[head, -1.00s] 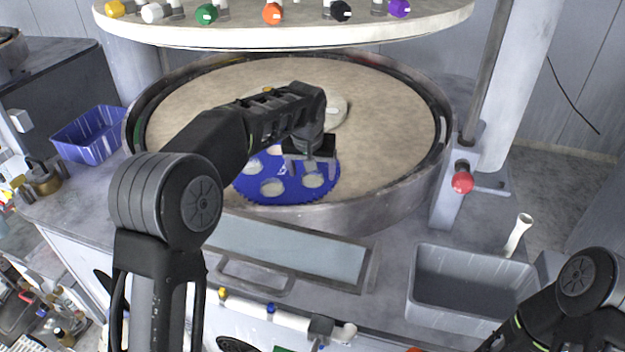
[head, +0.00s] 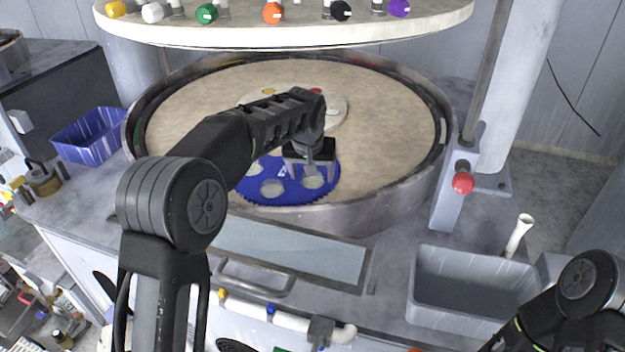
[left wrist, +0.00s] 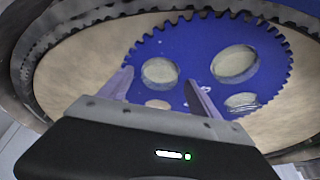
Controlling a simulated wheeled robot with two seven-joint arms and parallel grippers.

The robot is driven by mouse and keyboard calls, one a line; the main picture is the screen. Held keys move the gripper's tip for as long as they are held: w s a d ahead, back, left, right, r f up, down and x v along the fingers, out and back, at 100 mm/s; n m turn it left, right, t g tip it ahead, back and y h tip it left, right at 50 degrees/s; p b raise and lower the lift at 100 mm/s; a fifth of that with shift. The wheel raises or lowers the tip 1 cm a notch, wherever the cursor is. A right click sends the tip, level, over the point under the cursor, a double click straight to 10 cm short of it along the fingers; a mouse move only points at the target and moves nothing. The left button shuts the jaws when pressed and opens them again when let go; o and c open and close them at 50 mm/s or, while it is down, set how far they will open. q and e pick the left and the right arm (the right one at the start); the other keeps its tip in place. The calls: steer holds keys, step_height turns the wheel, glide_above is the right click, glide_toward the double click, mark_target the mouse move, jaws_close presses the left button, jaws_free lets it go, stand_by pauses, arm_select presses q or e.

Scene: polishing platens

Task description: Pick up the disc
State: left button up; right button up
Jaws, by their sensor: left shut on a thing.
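A blue toothed carrier (head: 293,192) with several round openings lies on the tan platen; it fills much of the left wrist view (left wrist: 198,48). Pale round discs or openings show in it, one at the front (head: 272,188) and one just below my gripper (head: 313,181). My left gripper (head: 313,168) is down at the right part of the carrier. In the left wrist view its two fingers (left wrist: 158,80) stand apart on either side of a pale disc (left wrist: 157,104), partly hidden by the gripper body. My right gripper is out of view.
The round platen (head: 385,120) has a raised metal rim. An upper plate with coloured knobs (head: 272,13) hangs above it. A grey bin (head: 470,290) stands at lower right, a blue basket (head: 88,135) at left, and a red knob (head: 463,183) on the right post.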

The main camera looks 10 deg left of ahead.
arm_select(q)
steer(key=shift+s+f, duration=0.2)
steer(key=shift+f, duration=0.3)
steer(key=c, duration=1.1)
steer(key=shift+c, duration=0.2)
steer(key=shift+w+d+r+p, duration=0.1)
steer(key=shift+d+r+p, duration=0.35)
steer(key=shift+r, duration=0.15)
steer(key=d+r, duration=0.7)
steer(key=d, duration=0.6)
steer(key=shift+s+r, duration=0.2)
steer(key=shift+s, duration=0.1)
